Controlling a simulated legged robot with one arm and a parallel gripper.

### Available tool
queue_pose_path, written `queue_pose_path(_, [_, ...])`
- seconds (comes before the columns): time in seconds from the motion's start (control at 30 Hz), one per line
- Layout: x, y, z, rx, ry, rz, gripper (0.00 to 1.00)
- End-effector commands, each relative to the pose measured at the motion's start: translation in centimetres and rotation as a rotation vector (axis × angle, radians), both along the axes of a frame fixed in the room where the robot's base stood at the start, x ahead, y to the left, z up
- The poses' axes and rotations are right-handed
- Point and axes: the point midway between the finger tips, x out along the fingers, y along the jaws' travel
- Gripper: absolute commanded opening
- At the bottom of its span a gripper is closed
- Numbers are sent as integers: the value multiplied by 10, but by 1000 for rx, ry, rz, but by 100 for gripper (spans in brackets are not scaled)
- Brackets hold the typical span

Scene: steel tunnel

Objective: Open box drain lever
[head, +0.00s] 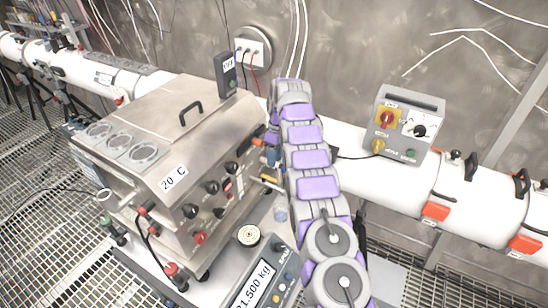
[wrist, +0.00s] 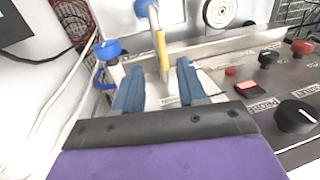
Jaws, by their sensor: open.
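The metal box (head: 160,120) with a "20 C" label and a knob panel stands left of my arm in the head view. My gripper (wrist: 160,68) is open. Its two blue fingers lie either side of the lever's lower part in the picture. I cannot tell whether they touch it or how deep it sits between them.
A blue fitting (wrist: 108,49) is left of the fingers in the wrist view. Black knobs (wrist: 296,116) line the panel at right. In the head view a scale display (head: 257,283) is in front, a grey control box (head: 408,125) sits on the white pipe (head: 380,180), and the wall is behind.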

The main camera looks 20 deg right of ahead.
Motion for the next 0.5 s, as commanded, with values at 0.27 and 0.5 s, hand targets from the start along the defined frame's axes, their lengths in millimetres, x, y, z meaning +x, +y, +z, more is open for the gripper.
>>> queue_pose_path(0.27, [3, -4, 26, -1, 2, 0, 41])
queue_pose_path(0.5, [6, -6, 44, 0, 1, 0, 41])
